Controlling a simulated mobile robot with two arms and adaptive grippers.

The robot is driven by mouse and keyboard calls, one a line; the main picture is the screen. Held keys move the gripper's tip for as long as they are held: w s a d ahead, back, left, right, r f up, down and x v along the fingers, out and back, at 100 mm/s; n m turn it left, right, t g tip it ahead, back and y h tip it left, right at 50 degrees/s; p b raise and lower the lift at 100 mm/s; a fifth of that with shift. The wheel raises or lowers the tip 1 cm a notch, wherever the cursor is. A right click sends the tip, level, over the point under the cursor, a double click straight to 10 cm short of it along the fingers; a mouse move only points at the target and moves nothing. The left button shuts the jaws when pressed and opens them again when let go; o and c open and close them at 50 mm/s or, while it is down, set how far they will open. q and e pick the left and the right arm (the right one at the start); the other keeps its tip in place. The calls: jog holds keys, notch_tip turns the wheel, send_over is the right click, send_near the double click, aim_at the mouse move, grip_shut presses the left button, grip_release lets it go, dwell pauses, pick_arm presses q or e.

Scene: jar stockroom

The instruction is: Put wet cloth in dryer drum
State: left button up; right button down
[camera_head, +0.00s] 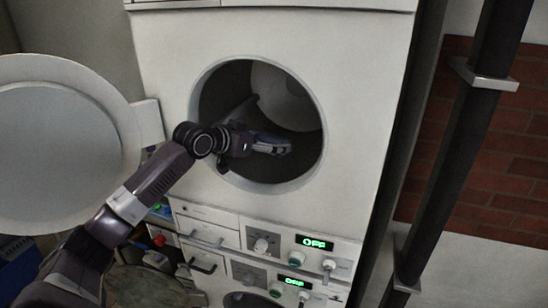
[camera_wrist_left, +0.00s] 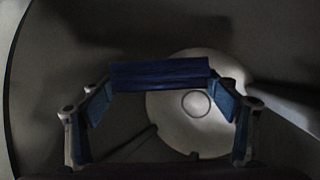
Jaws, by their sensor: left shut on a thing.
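The dryer drum (camera_head: 225,95) is open, a dark round hollow in the white machine front. My left gripper (camera_head: 272,146) reaches through its opening and is inside the mouth of the drum. In the left wrist view, a dark blue folded cloth (camera_wrist_left: 160,73) lies between the fingertips, and the gripper is shut on it. The drum's inner wall (camera_wrist_left: 45,60) surrounds it, with a pale round back part (camera_wrist_left: 195,112) behind. The cloth appears held clear of the drum wall. I cannot tell whether it is wet. My right gripper is not in view.
The round dryer door (camera_head: 125,120) stands open at the left, beside my left arm. Below the opening are panels with knobs and green OFF displays (camera_head: 314,243). A dark vertical pipe (camera_head: 465,150) runs at the right before a brick wall (camera_head: 510,150).

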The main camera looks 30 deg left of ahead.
aim_at(269, 170)
pick_arm(q)
jog(key=shift+s+f, duration=0.1)
jog(key=shift+f, duration=0.7)
notch_tip(269, 170, down, 5)
jog(key=shift+r+p, duration=0.1)
jog(key=shift+p, duration=0.75)
jog(key=shift+f, duration=0.2)
jog(key=o, duration=1.1)
